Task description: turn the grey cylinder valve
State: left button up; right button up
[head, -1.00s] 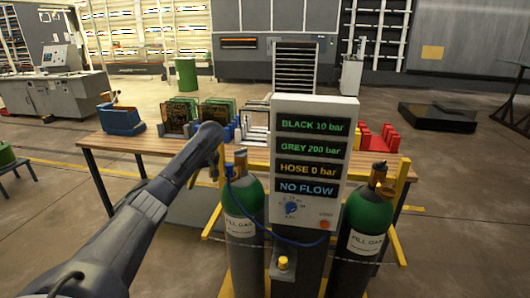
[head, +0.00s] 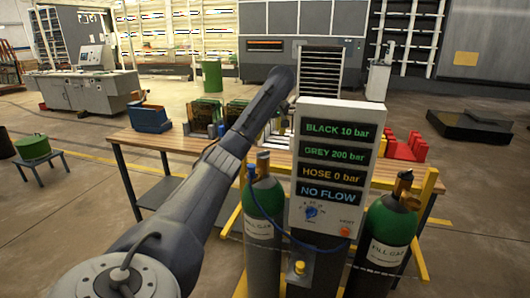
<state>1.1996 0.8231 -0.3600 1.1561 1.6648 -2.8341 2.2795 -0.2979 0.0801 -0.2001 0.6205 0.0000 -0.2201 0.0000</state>
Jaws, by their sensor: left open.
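The left cylinder (head: 264,200) has a green shoulder, a greyish lower body and a fill gas label. Its brass valve (head: 263,163) stands on top, with a blue hose fitting on its left side. My left arm reaches up from the lower left, and its wrist ends above and behind this valve. My left gripper (head: 284,106) is open, its fingers mostly hidden by the arm, and no contact with the valve shows. The panel (head: 336,150) reads black 10 bar, grey 200 bar, hose 0 bar, no flow. My right gripper is not in view.
A second green cylinder (head: 388,222), with a darker lower body, stands right of the panel. A yellow frame (head: 424,195) and chain surround both cylinders. A wooden table (head: 160,139) behind holds a blue bin (head: 150,118), racks and red parts (head: 408,147).

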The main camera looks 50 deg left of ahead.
aim_at(263, 154)
pick_arm(q)
jog(key=shift+x, duration=5.3)
jog(key=shift+s, duration=0.15)
grip_shut()
